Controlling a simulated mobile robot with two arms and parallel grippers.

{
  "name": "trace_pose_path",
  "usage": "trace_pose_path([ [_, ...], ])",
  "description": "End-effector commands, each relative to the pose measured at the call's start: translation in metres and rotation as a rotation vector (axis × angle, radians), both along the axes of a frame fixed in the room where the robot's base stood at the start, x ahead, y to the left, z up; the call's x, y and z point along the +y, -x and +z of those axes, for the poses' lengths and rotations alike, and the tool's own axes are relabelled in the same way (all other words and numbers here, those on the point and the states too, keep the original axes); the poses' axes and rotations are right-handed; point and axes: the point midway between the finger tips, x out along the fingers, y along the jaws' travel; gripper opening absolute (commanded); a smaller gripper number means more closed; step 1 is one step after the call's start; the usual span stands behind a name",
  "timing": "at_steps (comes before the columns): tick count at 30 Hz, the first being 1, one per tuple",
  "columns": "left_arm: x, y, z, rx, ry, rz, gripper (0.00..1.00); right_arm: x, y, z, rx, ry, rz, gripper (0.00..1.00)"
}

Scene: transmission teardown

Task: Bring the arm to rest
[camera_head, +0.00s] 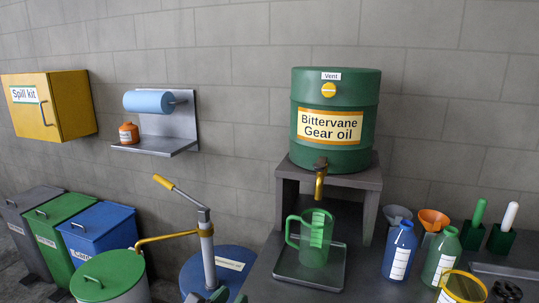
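What seems to be the tip of my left gripper (208,296) shows at the bottom edge, in front of the blue drum. Only a small grey-green part of it is in the picture, and I cannot tell whether it is open or shut. I see nothing held in it. The rest of that arm is outside the picture. I cannot make out my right gripper in this view.
A blue drum (236,262) with a hand pump (206,240) stands left of the bench. A green jug (315,240) stands on a tray (309,269) under the gear oil barrel's (335,100) tap. Bottles (399,252) and funnels (434,219) crowd the right. Bins (100,235) stand left.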

Motion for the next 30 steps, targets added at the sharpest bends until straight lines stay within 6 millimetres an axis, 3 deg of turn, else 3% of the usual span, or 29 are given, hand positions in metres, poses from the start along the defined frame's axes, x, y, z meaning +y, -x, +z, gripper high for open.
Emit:
trace_pose_path([
  [11,-0.003,0.022,-0.009,0.264,0.431,0.139,0.38,-0.005,-0.002,0.000,-0.003,0.006,0.000,0.43],
  [17,0.008,0.045,-0.025,0.509,0.831,0.313,0.38,-0.005,0.001,0.000,0.000,0.006,-0.001,0.43],
  [20,0.021,0.064,-0.042,0.670,1.109,0.466,0.38,-0.005,0.002,0.000,0.002,0.005,-0.001,0.43],
  [24,0.052,0.110,-0.078,0.902,1.586,0.800,0.38,-0.004,0.002,0.000,0.002,0.005,-0.001,0.43],
  [30,0.087,0.173,-0.115,1.018,2.036,1.238,0.38,0.000,0.002,0.000,0.003,0.000,-0.002,0.43],
])
